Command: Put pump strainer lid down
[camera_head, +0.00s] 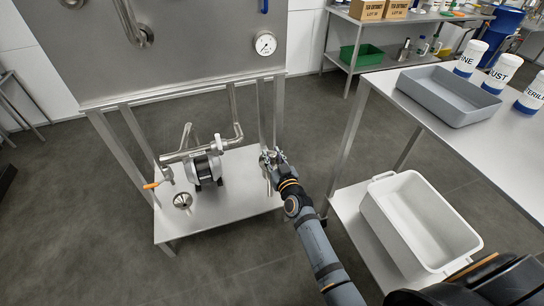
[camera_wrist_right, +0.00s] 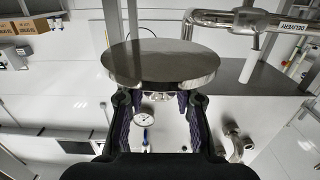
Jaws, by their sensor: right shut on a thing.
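My right gripper (camera_head: 272,166) is at the right end of the steel shelf (camera_head: 235,198) under the tank. In the right wrist view its two fingers (camera_wrist_right: 161,115) are shut on the pump strainer lid (camera_wrist_right: 162,65), a round shiny steel disc. The disc lies across the fingertips and hides part of the view behind it. The pump (camera_head: 205,165) stands on the shelf, left of the gripper. A small round steel fitting (camera_head: 183,200) is at the shelf's front left; I cannot tell if it is the strainer opening. My left gripper is not in view.
Shelf legs (camera_head: 262,115) stand close behind the gripper. An orange-handled valve (camera_head: 153,185) is left of the pump. To the right, a bench holds a grey tray (camera_head: 449,112) and white bottles, with a white bin (camera_head: 375,215) below. The shelf front is mostly clear.

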